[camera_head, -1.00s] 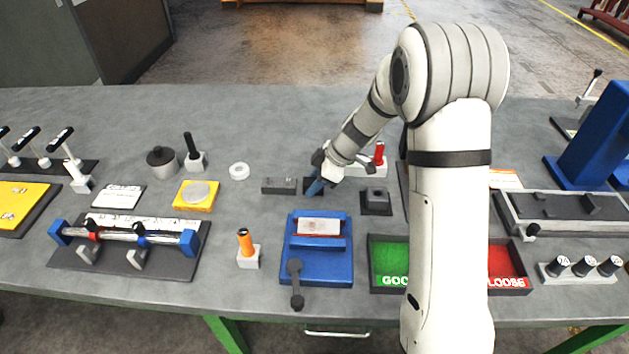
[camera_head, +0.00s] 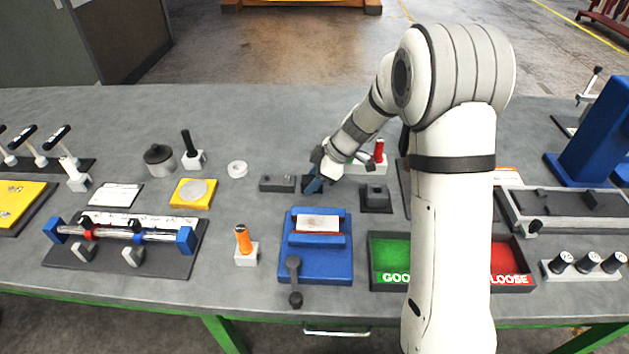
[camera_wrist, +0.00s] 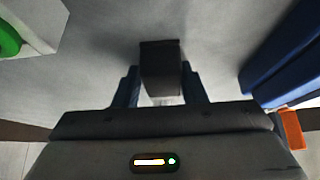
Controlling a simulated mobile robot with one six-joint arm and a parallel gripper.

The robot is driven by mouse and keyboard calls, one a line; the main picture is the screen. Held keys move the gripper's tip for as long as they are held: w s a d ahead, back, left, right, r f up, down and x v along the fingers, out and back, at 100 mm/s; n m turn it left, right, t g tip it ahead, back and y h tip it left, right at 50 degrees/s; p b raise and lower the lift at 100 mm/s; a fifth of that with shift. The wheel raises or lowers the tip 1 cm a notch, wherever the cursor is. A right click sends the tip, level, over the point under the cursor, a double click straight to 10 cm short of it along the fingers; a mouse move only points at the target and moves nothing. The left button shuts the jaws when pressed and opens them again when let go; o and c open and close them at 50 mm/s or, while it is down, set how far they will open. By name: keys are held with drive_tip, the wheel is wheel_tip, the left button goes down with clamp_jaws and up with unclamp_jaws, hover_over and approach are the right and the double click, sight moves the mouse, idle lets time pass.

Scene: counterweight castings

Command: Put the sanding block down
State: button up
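My gripper (camera_head: 314,184) is low over the bench in the head view, behind the blue fixture, its blue fingers pointing down. In the wrist view my gripper (camera_wrist: 161,88) has a finger on each side of a dark block, which I take as the sanding block (camera_wrist: 160,66). The fingers appear to touch its sides. In the head view the sanding block (camera_head: 307,183) shows only as a small dark patch beside the fingers, partly hidden. I cannot tell whether its underside touches the bench.
A dark grey bar (camera_head: 277,184) lies close left of my gripper. A dark block on a pad (camera_head: 376,197) is to the right. The blue fixture (camera_head: 316,262) stands in front. A red-handled tool (camera_head: 379,151) is behind right. Bare bench (camera_head: 270,125) lies behind.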

drive_tip(key=shift+o, duration=0.6)
drive_tip(key=shift+s+f, duration=0.35)
drive_tip(key=shift+f, duration=0.35)
drive_tip(key=shift+r+p, duration=0.7)
drive_tip(key=shift+p, duration=0.45)
drive_tip(key=b+v, duration=0.2)
drive_tip(key=v, duration=0.9)
drive_tip(key=s+d+r+m+h, duration=0.1)
drive_tip(key=s+d+m+h, duration=0.1)
drive_tip(key=s+m, duration=0.4)
drive_tip(key=s+d+r+m+t+h, duration=0.1)
drive_tip(key=s+d+m, duration=0.4)
drive_tip(key=s, duration=0.6)
drive_tip(key=s+d+r+m+t+h, duration=0.1)
drive_tip(key=s+d+r+m+h, duration=0.2)
drive_tip(key=s+m, duration=0.3)
drive_tip(key=s+d, duration=0.1)
drive_tip(key=s, duration=0.1)
drive_tip(key=shift+s+m, duration=0.25)
drive_tip(key=shift+m, duration=0.05)
drive_tip(key=shift+c, duration=0.4)
